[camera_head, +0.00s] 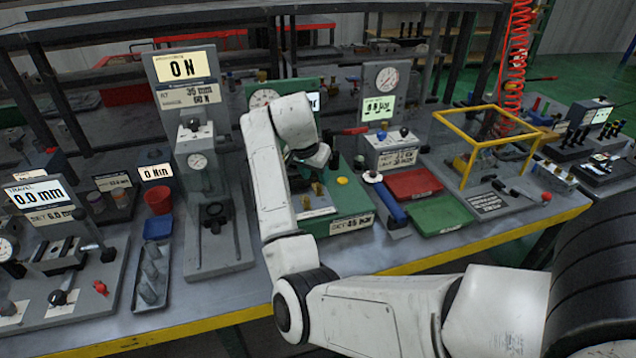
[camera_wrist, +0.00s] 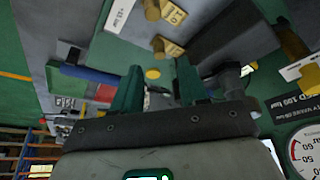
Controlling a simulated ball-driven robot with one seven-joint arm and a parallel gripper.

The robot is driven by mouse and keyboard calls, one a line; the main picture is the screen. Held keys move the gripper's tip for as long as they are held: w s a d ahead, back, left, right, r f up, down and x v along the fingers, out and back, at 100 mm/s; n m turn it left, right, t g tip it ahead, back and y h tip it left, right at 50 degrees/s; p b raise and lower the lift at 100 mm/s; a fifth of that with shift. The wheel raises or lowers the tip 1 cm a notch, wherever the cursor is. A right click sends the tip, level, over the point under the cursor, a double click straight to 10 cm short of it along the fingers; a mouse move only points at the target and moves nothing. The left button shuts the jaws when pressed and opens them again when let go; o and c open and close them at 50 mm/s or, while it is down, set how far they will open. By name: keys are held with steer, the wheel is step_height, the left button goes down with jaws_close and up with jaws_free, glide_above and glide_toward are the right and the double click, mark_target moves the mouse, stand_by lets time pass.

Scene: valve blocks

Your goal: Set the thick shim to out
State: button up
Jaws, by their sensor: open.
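I cannot make out for sure which part is the thick shim. The green valve station (camera_head: 352,207) stands at the middle of the bench, with my gripper (camera_head: 320,165) over it and partly hiding it. In the wrist view, my gripper (camera_wrist: 160,75) shows two green fingers spread apart with nothing held between them. A yellow round button (camera_wrist: 153,74) shows in the gap between the fingers. Beyond the fingers are two brass pegs with yellow tags, one tag (camera_wrist: 173,13) higher and one tag (camera_wrist: 172,48) nearer.
A gauge press stand (camera_head: 205,180) is left of my arm. To the right are a blue cylinder (camera_head: 391,203), a red tray (camera_head: 412,184), a green tray (camera_head: 440,215) and a yellow frame (camera_head: 473,118). A dial gauge (camera_wrist: 304,150) is at the wrist view's right edge.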

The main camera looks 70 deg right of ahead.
mark_target(319, 186)
steer(key=shift+x, duration=2.5)
steer(key=shift+a, duration=0.1)
steer(key=shift+c, duration=0.3)
jaws_close()
